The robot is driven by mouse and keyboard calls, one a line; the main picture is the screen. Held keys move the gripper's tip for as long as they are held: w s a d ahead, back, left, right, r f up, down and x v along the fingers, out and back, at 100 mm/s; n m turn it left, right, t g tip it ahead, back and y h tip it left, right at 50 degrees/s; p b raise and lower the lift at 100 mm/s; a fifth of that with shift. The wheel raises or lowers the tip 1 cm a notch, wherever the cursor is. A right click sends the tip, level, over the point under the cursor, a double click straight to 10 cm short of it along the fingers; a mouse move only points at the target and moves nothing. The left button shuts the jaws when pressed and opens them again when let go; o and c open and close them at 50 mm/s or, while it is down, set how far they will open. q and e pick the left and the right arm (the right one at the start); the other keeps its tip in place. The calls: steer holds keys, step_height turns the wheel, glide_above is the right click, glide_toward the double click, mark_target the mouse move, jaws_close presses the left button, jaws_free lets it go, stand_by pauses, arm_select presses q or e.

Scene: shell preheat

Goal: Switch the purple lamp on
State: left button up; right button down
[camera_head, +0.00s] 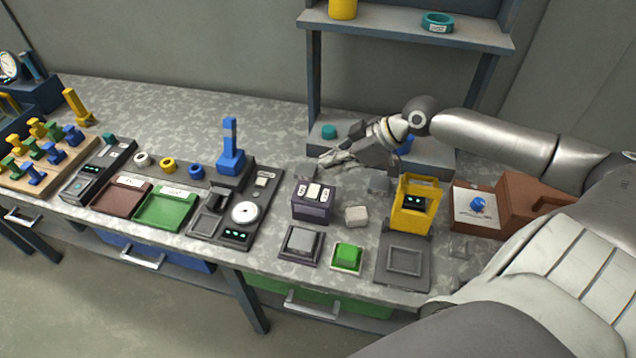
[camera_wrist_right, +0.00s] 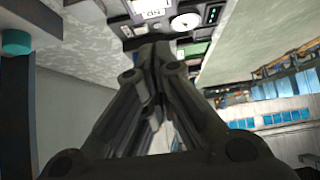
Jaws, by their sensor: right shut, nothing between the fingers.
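A dark purple box (camera_head: 312,208) stands on the grey worktop, with a pale rocker-like piece (camera_head: 314,191) and white labels on top. I take it for the purple lamp's switch box; I cannot tell if any lamp is lit. My right gripper (camera_head: 328,161) is shut and empty, above and behind the box, apart from it. In the right wrist view its fingertips (camera_wrist_right: 150,52) are together, and a white labelled panel (camera_wrist_right: 150,9) shows beyond them. My left gripper is not in view.
In front of the box are a grey square pad (camera_head: 300,243) and a green button (camera_head: 347,256). A pale block (camera_head: 356,216) and a yellow holder (camera_head: 412,207) stand to its right. A dial unit (camera_head: 244,213) is left. A shelf (camera_head: 405,30) rises behind.

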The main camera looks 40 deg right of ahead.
mark_target(318, 193)
steer(key=p+x, duration=0.1)
steer(key=x, duration=0.4)
steer(key=shift+r, duration=0.15)
step_height(318, 193, down, 3)
steer(key=shift+a+f+p, duration=0.1)
steer(key=shift+f+p, duration=0.1)
steer(key=shift+p, duration=0.25)
steer(key=shift+f, duration=0.5)
steer(key=shift+f, duration=0.35)
steer(key=shift+s+r, duration=0.1)
